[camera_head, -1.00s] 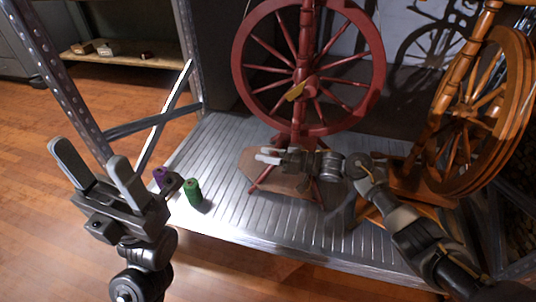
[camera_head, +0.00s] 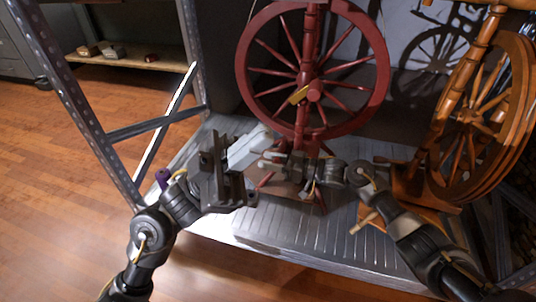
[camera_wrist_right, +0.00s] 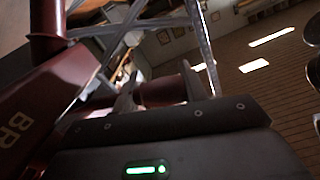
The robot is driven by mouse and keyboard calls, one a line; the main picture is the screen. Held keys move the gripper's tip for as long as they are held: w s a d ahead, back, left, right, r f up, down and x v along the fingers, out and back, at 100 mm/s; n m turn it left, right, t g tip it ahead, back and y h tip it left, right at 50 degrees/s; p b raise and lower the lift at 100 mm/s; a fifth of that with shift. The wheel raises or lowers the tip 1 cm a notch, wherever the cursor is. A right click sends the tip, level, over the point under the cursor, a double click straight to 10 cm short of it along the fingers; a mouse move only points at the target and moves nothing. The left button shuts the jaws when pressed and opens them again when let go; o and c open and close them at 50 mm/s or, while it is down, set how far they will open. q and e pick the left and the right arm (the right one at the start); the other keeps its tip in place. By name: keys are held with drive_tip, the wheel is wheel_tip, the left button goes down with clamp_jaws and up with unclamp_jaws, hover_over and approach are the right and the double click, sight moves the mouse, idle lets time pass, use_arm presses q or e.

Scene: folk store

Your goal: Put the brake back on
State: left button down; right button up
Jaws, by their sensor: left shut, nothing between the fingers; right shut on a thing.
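A red spinning wheel (camera_head: 312,95) stands on the metal shelf, with a yellow piece (camera_head: 299,95) at its hub. My right gripper (camera_head: 270,160) is low in front of its post. In the right wrist view, my right gripper (camera_wrist_right: 157,82) is shut on a round dark red bar (camera_wrist_right: 163,91). I cannot tell from the frames how the bar is set against the wheel. My left gripper (camera_head: 262,138) is shut and empty, just above and left of the right gripper, near the wheel's lower left.
A brown wooden spinning wheel (camera_head: 480,115) stands at the right. The ribbed shelf (camera_head: 320,240) is clear at the front. A purple spool (camera_head: 162,177) shows behind my left arm. A metal upright (camera_head: 75,105) rises at the left.

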use_arm(q)
drive_tip(key=w+d+f+n+t+y, duration=0.5)
drive_tip(key=w+d+f+n+y, duration=0.3)
drive_tip(key=w+f+n+y, duration=0.5)
drive_tip(key=w+a+f+n+t+y, duration=0.2)
drive_tip(key=w+a+n+y, duration=0.2)
drive_tip(key=w+a+n, duration=0.25)
drive_tip(key=w+a+f+n+t+y, duration=0.25)
drive_tip(key=w+a+n+y, duration=0.2)
drive_tip(key=a, duration=0.25)
drive_tip(key=s+d+x, duration=0.1)
drive_tip(key=x, duration=1.1)
drive_tip(key=shift+s+d+f+n+h, duration=0.2)
drive_tip(key=shift+d+n+h, duration=0.25)
drive_tip(key=shift+d, duration=0.15)
